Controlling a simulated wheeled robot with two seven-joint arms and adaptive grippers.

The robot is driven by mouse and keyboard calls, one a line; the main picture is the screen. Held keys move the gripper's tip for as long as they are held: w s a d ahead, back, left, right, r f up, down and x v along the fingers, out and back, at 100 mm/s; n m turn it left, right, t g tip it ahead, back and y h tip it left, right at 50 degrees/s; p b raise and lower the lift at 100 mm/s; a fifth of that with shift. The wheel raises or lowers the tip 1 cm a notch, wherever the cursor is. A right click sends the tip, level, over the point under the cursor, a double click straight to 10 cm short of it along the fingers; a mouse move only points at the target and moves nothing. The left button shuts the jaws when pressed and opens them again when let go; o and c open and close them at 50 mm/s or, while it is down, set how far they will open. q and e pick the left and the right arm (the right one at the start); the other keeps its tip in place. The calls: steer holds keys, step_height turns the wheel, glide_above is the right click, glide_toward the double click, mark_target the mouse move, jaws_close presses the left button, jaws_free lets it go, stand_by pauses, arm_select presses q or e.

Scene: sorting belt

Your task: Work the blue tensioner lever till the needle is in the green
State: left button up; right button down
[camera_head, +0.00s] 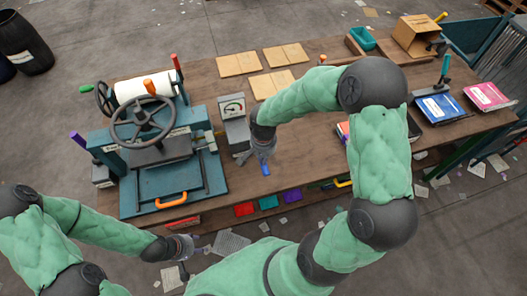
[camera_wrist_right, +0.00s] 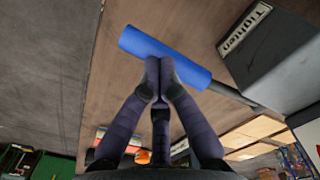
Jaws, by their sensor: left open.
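The blue tensioner lever handle (camera_head: 266,169) sticks out below the grey tensioner box (camera_head: 238,134). In the right wrist view the handle (camera_wrist_right: 190,68) lies across the picture, on a dark rod from the box labelled "Tighten" (camera_wrist_right: 290,60). My right gripper (camera_head: 262,156) is at the lever; its fingertips (camera_wrist_right: 158,68) are together and overlap the near side of the handle. I cannot tell whether they touch it. The gauge (camera_head: 232,105) stands above the box with a pale dial; its needle is too small to read. My left gripper (camera_head: 182,247) is open and empty, below the table's front edge.
The teal press with a handwheel (camera_head: 144,122) and orange handle (camera_head: 171,201) stands left of the gauge. Cardboard sheets (camera_head: 239,64) lie behind. My right arm crosses the table's middle. Coloured bins (camera_head: 268,202) sit below the front edge. Books (camera_head: 440,107) lie at right.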

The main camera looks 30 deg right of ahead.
steer(key=shift+f, duration=0.3)
steer(key=shift+r, duration=0.1)
step_height(320, 180, up, 14)
steer(key=p, duration=0.9)
steer(key=shift+r, duration=0.15)
stand_by(0.4)
stand_by(0.8)
steer(key=shift+f+m+b, duration=2)
steer(key=shift+f+m, duration=0.45)
steer(key=shift+m, duration=0.65)
